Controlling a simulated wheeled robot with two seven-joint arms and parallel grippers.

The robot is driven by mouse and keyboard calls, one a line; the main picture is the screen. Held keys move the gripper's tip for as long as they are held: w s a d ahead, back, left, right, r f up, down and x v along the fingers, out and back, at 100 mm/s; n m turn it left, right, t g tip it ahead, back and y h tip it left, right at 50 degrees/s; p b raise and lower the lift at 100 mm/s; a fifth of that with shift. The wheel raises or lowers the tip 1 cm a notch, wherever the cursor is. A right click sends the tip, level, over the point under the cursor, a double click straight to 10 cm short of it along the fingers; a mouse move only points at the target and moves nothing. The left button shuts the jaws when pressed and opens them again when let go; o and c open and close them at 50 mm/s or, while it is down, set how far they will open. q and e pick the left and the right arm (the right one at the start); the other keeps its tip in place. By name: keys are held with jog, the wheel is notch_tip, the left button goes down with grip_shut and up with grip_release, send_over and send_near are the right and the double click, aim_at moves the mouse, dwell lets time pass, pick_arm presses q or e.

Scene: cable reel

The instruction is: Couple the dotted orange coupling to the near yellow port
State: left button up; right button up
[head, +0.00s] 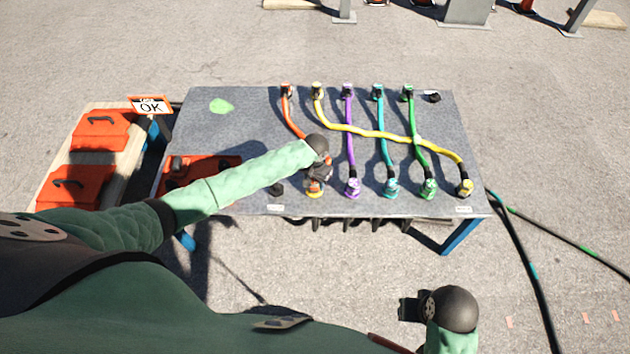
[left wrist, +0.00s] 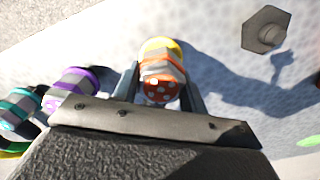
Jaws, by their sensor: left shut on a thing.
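The dotted orange coupling (left wrist: 162,90), orange with white dots and a grey band, is between the fingers of my left gripper (left wrist: 160,84) in the left wrist view. The gripper is shut on it. The near yellow port (left wrist: 160,44) shows directly beyond the coupling, in line with it. They look touching, but I cannot tell whether they are locked. In the head view, my left gripper (head: 317,172) is over the near table edge, partly hiding the coupling; the yellow port (head: 314,194) shows just below. My right gripper (head: 411,309) is low, off the table; its fingers are unclear.
The grey table (head: 245,125) carries orange, yellow, purple, teal and green cables. The yellow cable (head: 375,134) crosses others to a yellow-ended coupling (head: 465,187) at right. A purple coupling (head: 353,188) stands close right of my left gripper. An orange case (head: 205,168) lies under my left arm.

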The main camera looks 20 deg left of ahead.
pick_arm(q)
jog(key=shift+f, duration=0.4)
pick_arm(e)
jog(key=shift+f, duration=0.1)
pick_arm(q)
jog(key=o, duration=1.2)
pick_arm(e)
jog(key=shift+f, duration=0.1)
pick_arm(q)
jog(key=shift+r, duration=0.15)
pick_arm(e)
notch_tip(320, 180, down, 10)
jog(key=w, duration=0.2)
pick_arm(q)
jog(key=shift+r+b, duration=0.65)
jog(key=shift+r, duration=3.15)
pick_arm(e)
jog(key=shift+s+a+r, duration=0.1)
jog(key=shift+s+r, duration=0.1)
jog(key=shift+r, duration=0.65)
jog(key=shift+s+d+r, duration=0.1)
jog(key=shift+s+r, duration=0.05)
jog(key=shift+r, duration=0.75)
jog(key=shift+s+a+r, duration=0.1)
jog(key=shift+s+r, duration=0.1)
jog(key=shift+r, duration=0.65)
